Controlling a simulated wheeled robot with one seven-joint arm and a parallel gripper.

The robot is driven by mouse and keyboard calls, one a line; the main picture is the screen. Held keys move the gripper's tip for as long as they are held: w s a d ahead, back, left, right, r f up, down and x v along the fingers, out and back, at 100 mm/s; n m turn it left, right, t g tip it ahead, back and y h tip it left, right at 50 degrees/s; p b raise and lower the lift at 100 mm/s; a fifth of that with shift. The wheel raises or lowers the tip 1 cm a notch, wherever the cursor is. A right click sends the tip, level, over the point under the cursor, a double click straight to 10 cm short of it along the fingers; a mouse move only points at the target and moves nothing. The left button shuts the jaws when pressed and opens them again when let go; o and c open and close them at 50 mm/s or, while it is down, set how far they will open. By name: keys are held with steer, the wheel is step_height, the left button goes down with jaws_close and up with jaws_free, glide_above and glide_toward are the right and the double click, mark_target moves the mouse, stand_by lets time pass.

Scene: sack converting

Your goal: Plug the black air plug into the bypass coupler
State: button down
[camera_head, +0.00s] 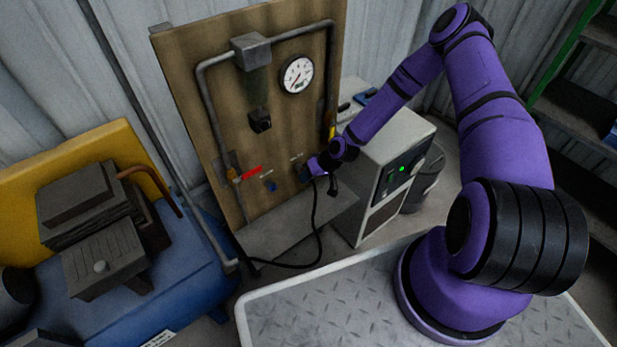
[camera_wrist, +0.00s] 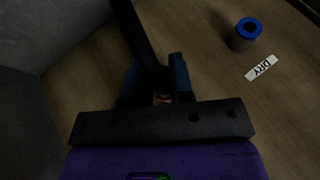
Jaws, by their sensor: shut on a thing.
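My gripper (camera_head: 311,169) is at the lower right of the wooden board, close to its face. In the wrist view my gripper (camera_wrist: 155,80) is shut, with a black hose end (camera_wrist: 140,35) between its fingers; the black air plug itself is mostly hidden there. From the gripper the black hose (camera_head: 316,215) hangs down and curves left along the floor. I cannot make out the bypass coupler; the spot in front of the gripper is covered. Whether the plug touches or sits in a coupler cannot be told.
A blue-rimmed coupler (camera_wrist: 247,31), also in the head view (camera_head: 270,186), is on the board beside a label reading DRY (camera_wrist: 261,68). A red tag (camera_head: 251,173) is left of it. A pressure gauge (camera_head: 297,75) and grey pipe are above. A white cabinet (camera_head: 377,185) stands right.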

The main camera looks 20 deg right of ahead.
steer(key=c, duration=0.9)
jaws_free()
